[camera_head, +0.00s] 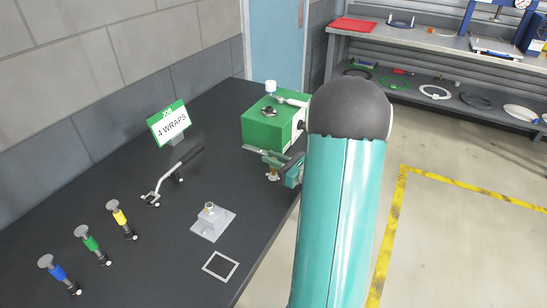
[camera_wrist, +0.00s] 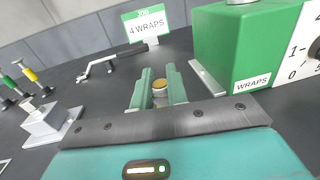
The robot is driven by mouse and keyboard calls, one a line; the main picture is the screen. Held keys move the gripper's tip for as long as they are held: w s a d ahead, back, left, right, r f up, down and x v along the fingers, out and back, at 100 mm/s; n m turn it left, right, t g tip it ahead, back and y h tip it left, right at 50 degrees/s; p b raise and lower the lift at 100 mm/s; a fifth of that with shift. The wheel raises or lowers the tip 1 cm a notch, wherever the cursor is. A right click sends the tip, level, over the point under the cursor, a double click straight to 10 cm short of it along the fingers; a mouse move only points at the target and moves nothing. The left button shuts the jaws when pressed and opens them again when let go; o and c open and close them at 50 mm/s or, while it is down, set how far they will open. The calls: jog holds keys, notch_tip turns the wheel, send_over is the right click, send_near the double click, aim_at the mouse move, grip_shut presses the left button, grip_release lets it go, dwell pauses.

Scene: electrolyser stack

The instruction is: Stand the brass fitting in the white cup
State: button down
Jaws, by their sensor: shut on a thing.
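My gripper (camera_head: 278,168) is low over the right part of the black bench, in front of the green box. In the wrist view its two teal fingers (camera_wrist: 157,92) are shut on the brass fitting (camera_wrist: 160,87), whose round gold top shows between them. The fitting is upright. In the head view its lower end (camera_head: 272,177) shows under the fingers; I cannot tell whether it touches the bench.
The green box (camera_head: 268,127) has a white dial face and a side lever.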

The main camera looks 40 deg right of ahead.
jog(key=shift+f, duration=0.6)
jog(key=c, duration=1.3)
grip_release()
jog(key=v, duration=1.3)
jog(key=shift+s, duration=0.4)
